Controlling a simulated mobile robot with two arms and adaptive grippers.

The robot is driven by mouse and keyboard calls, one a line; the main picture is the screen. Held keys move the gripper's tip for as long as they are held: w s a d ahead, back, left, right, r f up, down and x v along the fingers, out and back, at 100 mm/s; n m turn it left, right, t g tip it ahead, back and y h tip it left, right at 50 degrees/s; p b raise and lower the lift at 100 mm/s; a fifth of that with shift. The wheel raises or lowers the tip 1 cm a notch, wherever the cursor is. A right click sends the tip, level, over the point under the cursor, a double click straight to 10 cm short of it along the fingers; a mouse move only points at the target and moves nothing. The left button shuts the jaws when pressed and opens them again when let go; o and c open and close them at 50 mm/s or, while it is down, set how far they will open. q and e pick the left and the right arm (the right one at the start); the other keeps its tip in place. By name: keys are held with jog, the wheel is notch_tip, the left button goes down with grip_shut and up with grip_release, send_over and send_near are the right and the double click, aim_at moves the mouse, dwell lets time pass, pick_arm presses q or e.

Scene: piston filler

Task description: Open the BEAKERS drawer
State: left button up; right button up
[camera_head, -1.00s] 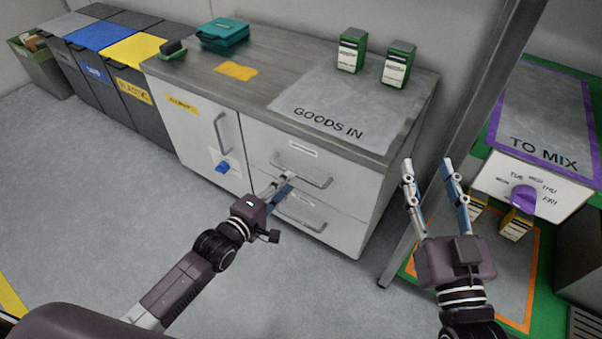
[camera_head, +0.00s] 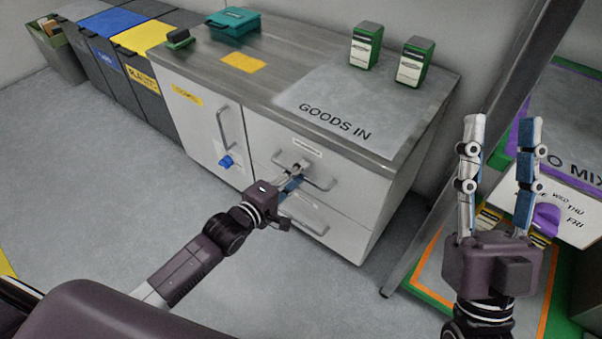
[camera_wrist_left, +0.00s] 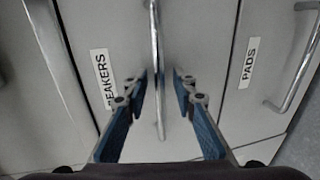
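The BEAKERS drawer (camera_head: 270,150) is the upper right drawer of the grey cabinet and looks shut. Its label (camera_wrist_left: 103,78) shows in the left wrist view, partly cut off by a finger. Its bar handle (camera_head: 318,186) also shows in the left wrist view (camera_wrist_left: 156,45), running between the fingers. My left gripper (camera_head: 292,174) is at this handle, open, with one finger on each side; in the left wrist view (camera_wrist_left: 160,78) gaps show between fingers and bar. My right gripper (camera_head: 501,122) is open and empty, raised at the right.
The PADS drawer (camera_wrist_left: 250,65) with its own handle (camera_head: 303,217) lies below. Green-and-white boxes (camera_head: 366,46) stand on the GOODS IN top. The floor (camera_head: 110,190) before the cabinet is clear.

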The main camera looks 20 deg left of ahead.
pick_arm(q)
jog(key=shift+c, duration=0.4)
grip_shut()
